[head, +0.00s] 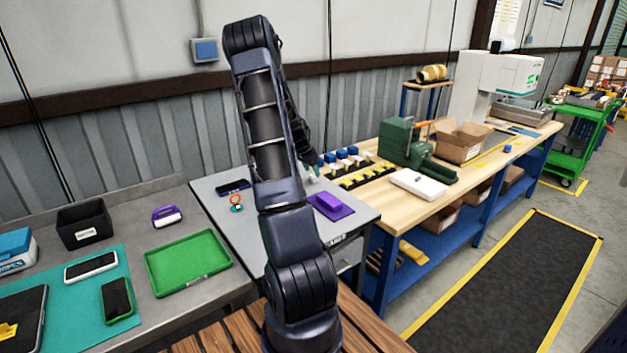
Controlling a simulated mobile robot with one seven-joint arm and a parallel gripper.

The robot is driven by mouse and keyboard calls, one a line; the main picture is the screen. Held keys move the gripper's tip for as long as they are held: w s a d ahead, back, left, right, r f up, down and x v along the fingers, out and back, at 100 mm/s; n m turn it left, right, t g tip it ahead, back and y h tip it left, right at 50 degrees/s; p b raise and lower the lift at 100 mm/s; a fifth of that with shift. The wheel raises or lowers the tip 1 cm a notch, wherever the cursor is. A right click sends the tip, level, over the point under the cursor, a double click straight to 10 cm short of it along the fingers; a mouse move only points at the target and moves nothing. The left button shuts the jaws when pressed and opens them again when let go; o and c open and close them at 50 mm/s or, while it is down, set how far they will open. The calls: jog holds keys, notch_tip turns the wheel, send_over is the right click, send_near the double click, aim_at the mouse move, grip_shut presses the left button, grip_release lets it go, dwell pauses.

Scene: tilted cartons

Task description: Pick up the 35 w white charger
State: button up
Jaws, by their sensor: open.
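My arm rises in the middle of the head view and bends down behind itself toward the grey table (219,203). My gripper (310,166) is small and partly hidden behind the arm, above the back right of this table. It is open. A small whitish thing (312,178) shows just below it and may be the white charger; it is too small to be sure. I cannot tell whether the gripper touches it.
On the grey table are a dark phone (233,187), an orange and teal item (236,203) and a purple block (331,206). A green tray (188,263) lies left. The wooden bench (400,207) at right holds blue and yellow pieces and a green machine (408,143).

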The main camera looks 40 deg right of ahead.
aim_at(313, 174)
jog(key=x, duration=0.4)
jog(key=shift+w+f, duration=0.1)
jog(key=shift+f, duration=0.05)
jog(key=c, duration=1.1)
